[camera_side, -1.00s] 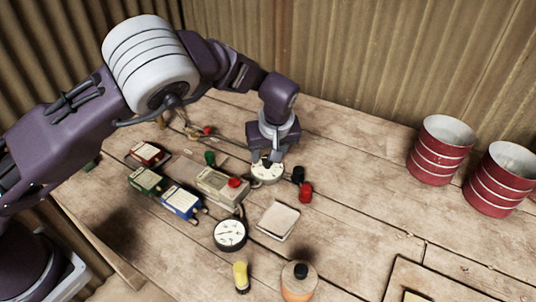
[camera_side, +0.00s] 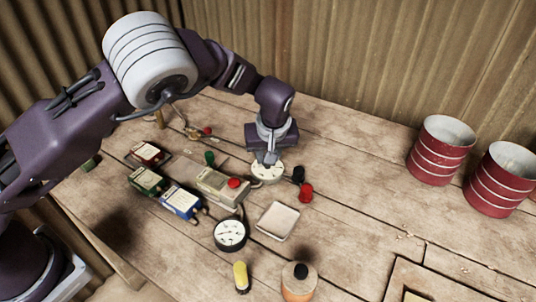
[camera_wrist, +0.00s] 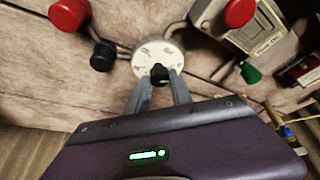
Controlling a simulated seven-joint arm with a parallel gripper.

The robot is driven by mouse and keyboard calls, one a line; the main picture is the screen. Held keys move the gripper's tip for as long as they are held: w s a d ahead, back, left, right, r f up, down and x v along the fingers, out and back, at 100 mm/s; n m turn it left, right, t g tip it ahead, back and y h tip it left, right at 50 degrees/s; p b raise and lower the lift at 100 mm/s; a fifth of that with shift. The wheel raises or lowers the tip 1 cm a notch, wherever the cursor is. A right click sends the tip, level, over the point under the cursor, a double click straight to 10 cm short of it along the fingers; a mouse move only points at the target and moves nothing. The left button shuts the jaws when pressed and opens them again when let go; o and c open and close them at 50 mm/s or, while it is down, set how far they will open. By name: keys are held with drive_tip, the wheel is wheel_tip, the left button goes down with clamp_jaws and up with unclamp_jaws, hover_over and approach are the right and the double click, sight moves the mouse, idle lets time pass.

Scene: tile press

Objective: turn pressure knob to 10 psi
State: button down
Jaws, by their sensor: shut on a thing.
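A round white dial plate (camera_side: 266,173) with dark markings lies on the bench, and it also shows in the wrist view (camera_wrist: 147,55). A small black knob (camera_wrist: 159,73) sits at the plate's near edge in the wrist view. My gripper (camera_side: 268,159) reaches down to the plate; in the wrist view its two fingers (camera_wrist: 160,77) are shut on the black knob, one on each side. In the side view the fingers mostly hide the knob. A round gauge (camera_side: 230,235) with a white face and black rim stands in front; its reading is too small to tell.
A grey box with a red button (camera_side: 233,183) stands left of the plate. Red (camera_side: 305,192) and black (camera_side: 298,174) knobs are close on its right. A pale square tray (camera_side: 278,221) lies in front. Two red cans (camera_side: 441,150) (camera_side: 499,179) stand far right.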

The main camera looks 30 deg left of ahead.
drive_tip(key=m+h, duration=0.1)
drive_tip(key=m, duration=0.2)
drive_tip(key=m+t+h, duration=0.1)
drive_tip(key=m, duration=0.1)
drive_tip(key=shift+a+m, duration=0.15)
drive_tip(key=shift+m, duration=0.25)
drive_tip(key=shift+a+m+h, duration=0.1)
drive_tip(key=shift+m+h, duration=0.45)
drive_tip(key=shift+m, duration=0.75)
drive_tip(key=shift+m+h, duration=0.55)
drive_tip(key=shift+m, duration=0.75)
drive_tip(key=c, duration=1.1)
unclamp_jaws()
drive_tip(key=shift+c, duration=0.2)
drive_tip(key=shift+r, duration=0.1)
drive_tip(key=v, duration=0.7)
